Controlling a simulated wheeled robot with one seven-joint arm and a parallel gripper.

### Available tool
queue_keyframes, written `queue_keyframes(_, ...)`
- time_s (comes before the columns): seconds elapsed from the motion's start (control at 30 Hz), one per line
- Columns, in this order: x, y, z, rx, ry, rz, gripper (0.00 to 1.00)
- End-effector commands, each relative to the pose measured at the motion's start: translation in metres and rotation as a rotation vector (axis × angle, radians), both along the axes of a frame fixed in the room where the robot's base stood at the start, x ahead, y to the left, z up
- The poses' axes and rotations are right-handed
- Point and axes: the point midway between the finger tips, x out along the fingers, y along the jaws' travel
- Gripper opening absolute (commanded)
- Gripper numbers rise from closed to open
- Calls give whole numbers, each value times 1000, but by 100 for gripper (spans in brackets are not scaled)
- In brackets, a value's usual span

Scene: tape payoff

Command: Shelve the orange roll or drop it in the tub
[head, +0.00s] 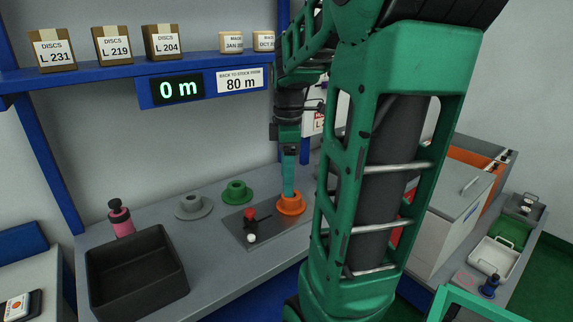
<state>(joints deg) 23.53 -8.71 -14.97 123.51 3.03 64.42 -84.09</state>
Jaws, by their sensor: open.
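The orange roll (291,208) sits at the right end of a dark plate on the grey bench, wide at its base with a narrower raised middle. My gripper (289,192) points straight down over it, with its teal fingertips at the roll's top. The jaws are open; I cannot tell whether the fingertips touch the roll. A dark open tub (137,285) stands at the bench's front left and looks empty. The blue shelf (190,65) on the wall carries boxes. A display (178,90) under it reads "0 m".
A sign (240,80) reads "back to stock from 80 m". Grey (193,208) and green (236,192) flanged pieces stand behind the plate. The plate carries a red knob (250,214) and a white knob (252,238). A pink bottle (122,221) stands behind the tub. My arm hides the bench's right part.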

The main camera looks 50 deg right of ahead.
Motion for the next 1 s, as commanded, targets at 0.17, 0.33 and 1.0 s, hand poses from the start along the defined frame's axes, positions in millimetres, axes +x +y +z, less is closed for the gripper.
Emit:
queue_keyframes(0.17,17,-32,6,-5,2,256,68)
queue_keyframes(0.33,24,-44,7,-7,2,379,68)
queue_keyframes(1.0,24,-46,-79,-5,4,401,68)
